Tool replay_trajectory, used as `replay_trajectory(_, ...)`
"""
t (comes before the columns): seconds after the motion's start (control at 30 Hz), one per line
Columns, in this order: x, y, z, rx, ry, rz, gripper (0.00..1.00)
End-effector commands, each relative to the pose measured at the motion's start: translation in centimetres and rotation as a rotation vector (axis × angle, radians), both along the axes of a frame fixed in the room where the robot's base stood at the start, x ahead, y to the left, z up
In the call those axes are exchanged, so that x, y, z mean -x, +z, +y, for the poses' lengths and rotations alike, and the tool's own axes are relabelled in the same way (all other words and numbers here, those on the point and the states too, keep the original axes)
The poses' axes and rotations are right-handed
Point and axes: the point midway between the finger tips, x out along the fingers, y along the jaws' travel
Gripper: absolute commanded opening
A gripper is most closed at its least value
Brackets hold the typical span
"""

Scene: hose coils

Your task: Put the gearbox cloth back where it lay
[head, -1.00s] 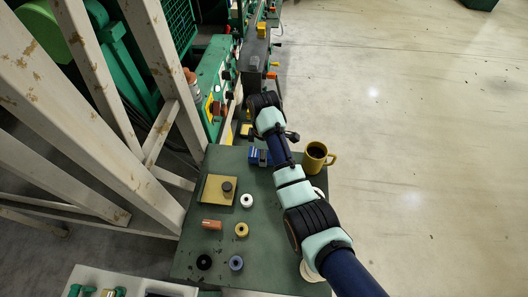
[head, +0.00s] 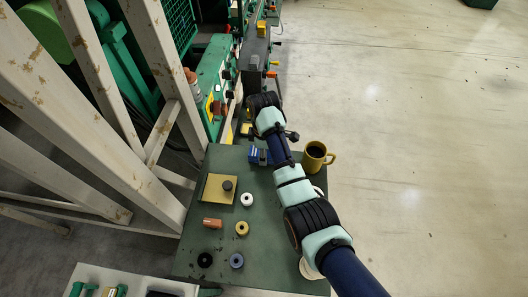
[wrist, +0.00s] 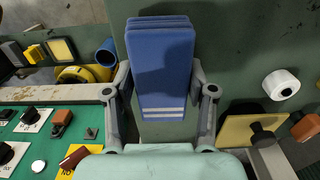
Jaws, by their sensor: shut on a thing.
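The gearbox cloth is a folded blue block with pale stripes near one end, seen large in the wrist view (wrist: 163,65). My gripper (wrist: 162,85) has a finger on each side of it and is shut on it. In the head view the blue cloth (head: 254,155) shows small, at the far part of the green table (head: 215,262), left of my arm. My gripper is mostly hidden by my arm there. I cannot tell whether the cloth touches the table.
A yellow mug (head: 316,155) stands right of my arm. A yellow plate with a dark knob (head: 216,190), a white ring (head: 247,199), an orange block (head: 212,223) and several more rings lie left. A green control panel (head: 214,75) stands beyond the table, beside pale beams (head: 90,120).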

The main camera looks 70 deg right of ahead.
Motion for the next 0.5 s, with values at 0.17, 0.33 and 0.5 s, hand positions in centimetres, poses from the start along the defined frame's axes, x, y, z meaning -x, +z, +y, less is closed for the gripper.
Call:
replay_trajectory(0.17,0.00,-0.13,-0.01,0.000,0.000,0.000,0.28)
replay_trajectory(0.33,0.00,-0.35,0.00,0.000,0.000,0.000,0.28)
replay_trajectory(0.5,0.00,-0.56,0.00,0.000,0.000,0.000,0.28)
